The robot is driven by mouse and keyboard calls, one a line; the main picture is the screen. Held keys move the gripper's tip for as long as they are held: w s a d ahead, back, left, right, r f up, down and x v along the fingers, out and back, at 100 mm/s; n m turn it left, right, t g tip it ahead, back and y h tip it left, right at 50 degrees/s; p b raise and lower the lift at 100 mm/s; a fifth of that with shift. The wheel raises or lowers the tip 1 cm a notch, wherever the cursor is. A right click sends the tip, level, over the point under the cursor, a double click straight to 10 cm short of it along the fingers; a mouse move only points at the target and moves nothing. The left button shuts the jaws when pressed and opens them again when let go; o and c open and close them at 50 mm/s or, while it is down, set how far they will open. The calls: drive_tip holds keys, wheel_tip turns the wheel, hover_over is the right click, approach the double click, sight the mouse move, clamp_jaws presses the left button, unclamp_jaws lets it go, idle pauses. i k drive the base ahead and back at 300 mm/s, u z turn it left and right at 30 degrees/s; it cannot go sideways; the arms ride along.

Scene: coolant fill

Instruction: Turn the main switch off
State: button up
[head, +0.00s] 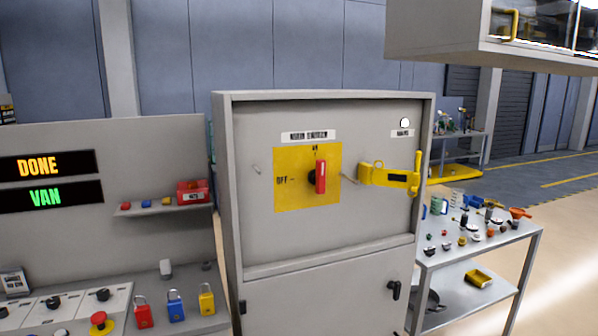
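The main switch is a red rotary handle (320,177) on a yellow plate (292,196) on the front of a grey cabinet (255,235). The handle stands upright, in line with the small mark at the top of the plate that seems to read ON. The OFF mark is on the left side of the plate. A label above the plate is too blurred to read surely. My gripper is not in view, and nothing touches the handle.
A yellow bracket-like piece (388,177) sits right of the plate, near a thin rod. Left is a panel with DONE and VAN signs, above a bench with red, blue and yellow padlocks (176,306). A cart (522,238) with small parts stands right. A grey overhead box (440,40) hangs upper right.

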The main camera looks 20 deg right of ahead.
sight(316, 177)
drive_tip(key=u, duration=0.35)
drive_tip(key=k, duration=0.25)
drive_tip(key=u, duration=2.9)
drive_tip(key=k, duration=1.55)
drive_tip(key=z, duration=0.4)
